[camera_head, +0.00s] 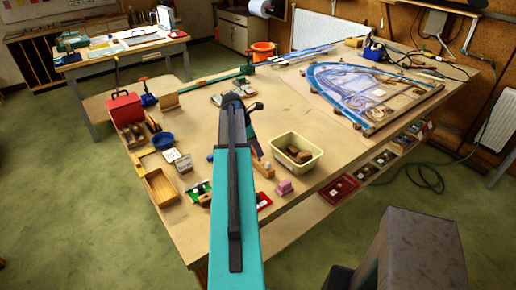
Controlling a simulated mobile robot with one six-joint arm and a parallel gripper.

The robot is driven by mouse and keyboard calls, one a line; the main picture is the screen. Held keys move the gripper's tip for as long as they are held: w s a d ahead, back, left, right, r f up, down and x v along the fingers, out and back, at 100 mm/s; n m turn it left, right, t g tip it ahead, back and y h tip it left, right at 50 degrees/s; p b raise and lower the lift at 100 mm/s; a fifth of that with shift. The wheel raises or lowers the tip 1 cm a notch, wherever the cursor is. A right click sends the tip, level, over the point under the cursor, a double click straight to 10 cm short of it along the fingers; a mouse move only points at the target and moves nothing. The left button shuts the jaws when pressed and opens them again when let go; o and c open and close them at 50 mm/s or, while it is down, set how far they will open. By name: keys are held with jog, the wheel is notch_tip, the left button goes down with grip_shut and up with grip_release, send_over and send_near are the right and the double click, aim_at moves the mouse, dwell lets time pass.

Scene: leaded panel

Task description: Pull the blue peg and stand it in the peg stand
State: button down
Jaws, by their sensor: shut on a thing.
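My teal and dark arm reaches from the bottom edge over the middle of the workbench. My gripper (258,152) is a small dark shape just right of the arm, pointing down at the bench and partly hidden by the arm. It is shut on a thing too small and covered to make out. A pale wooden piece (263,169) sits right below the gripper; I cannot tell whether they touch or whether this is the peg stand. I cannot pick out the blue peg.
A cream bin (297,142) with brown blocks stands right of the gripper, and a pink block (284,187) in front of it. A leaded panel (365,92) lies at the back right.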

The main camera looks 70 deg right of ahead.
jog(key=shift+f+b, duration=0.4)
jog(key=shift+f, duration=0.8)
jog(key=c, duration=1.6)
grip_release()
jog(key=shift+w+r, duration=0.1)
jog(key=shift+r, duration=0.05)
jog(key=shift+b+v, duration=2.2)
jog(key=shift+v, duration=4.5)
